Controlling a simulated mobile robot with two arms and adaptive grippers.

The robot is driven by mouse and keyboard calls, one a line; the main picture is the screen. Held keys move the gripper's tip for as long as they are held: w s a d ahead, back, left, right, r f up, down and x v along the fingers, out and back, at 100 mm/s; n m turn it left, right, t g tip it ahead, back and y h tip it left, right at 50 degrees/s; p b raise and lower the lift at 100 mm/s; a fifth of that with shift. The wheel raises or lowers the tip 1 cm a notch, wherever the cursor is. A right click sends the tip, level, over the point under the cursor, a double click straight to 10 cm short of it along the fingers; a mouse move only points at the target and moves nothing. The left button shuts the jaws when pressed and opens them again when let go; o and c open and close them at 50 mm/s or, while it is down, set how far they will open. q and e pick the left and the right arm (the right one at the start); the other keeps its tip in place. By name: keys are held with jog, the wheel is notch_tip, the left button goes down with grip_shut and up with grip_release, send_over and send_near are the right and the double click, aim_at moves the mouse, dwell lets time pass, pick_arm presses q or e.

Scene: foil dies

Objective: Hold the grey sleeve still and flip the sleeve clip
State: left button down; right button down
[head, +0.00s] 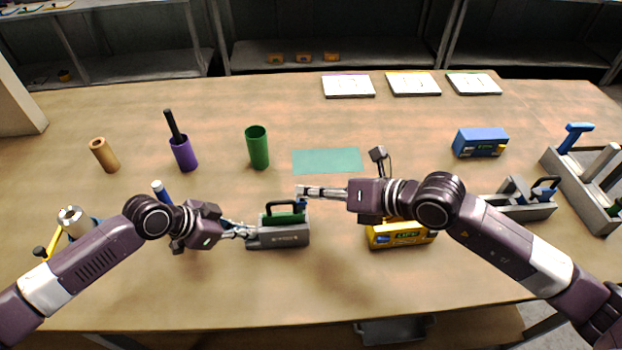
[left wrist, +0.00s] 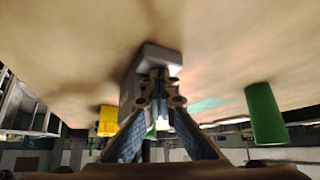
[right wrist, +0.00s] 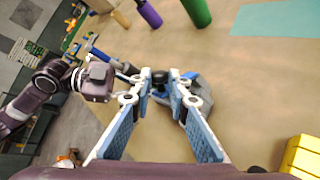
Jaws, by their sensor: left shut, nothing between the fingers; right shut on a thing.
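The grey sleeve (head: 278,239) stands on the table at centre, with a green block and a black handle (head: 284,204) at its top. My right gripper (head: 301,191) is shut on the clip from above. In the right wrist view, its fingers (right wrist: 163,82) partly hide the clip and sleeve.
A yellow box (head: 402,235) stands right of the sleeve, under my right arm. A second grey holder (head: 525,207), a blue box (head: 481,142) and a grey tray (head: 584,195) are farther right. A green cup (head: 258,148) and a teal mat (head: 327,160) lie behind.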

pick_arm(q)
jog(key=shift+s+a+f, duration=0.15)
jog(key=shift+s+f, duration=0.1)
jog(key=shift+f, duration=0.15)
pick_arm(e)
jog(key=shift+s+f+n+t+y, duration=0.3)
jog(key=shift+s+f+n+t, duration=0.3)
jog(key=shift+s+f+t, duration=0.3)
pick_arm(q)
jog(key=shift+d, duration=0.2)
pick_arm(e)
jog(key=shift+s+d+f, duration=0.1)
jog(key=shift+s+f, duration=0.6)
jog(key=shift+f, duration=0.25)
jog(key=shift+s+d+f, duration=0.1)
jog(key=shift+s+f, duration=0.6)
jog(key=shift+f, duration=0.2)
pick_arm(q)
jog(key=shift+a, duration=0.15)
pick_arm(e)
jog(key=c, duration=1.8)
grip_release()
jog(key=shift+w+a+r, duration=0.2)
jog(key=shift+w, duration=0.05)
jog(key=shift+s+d, duration=0.1)
jog(key=v, duration=1.2)
jog(key=shift+r, duration=0.1)
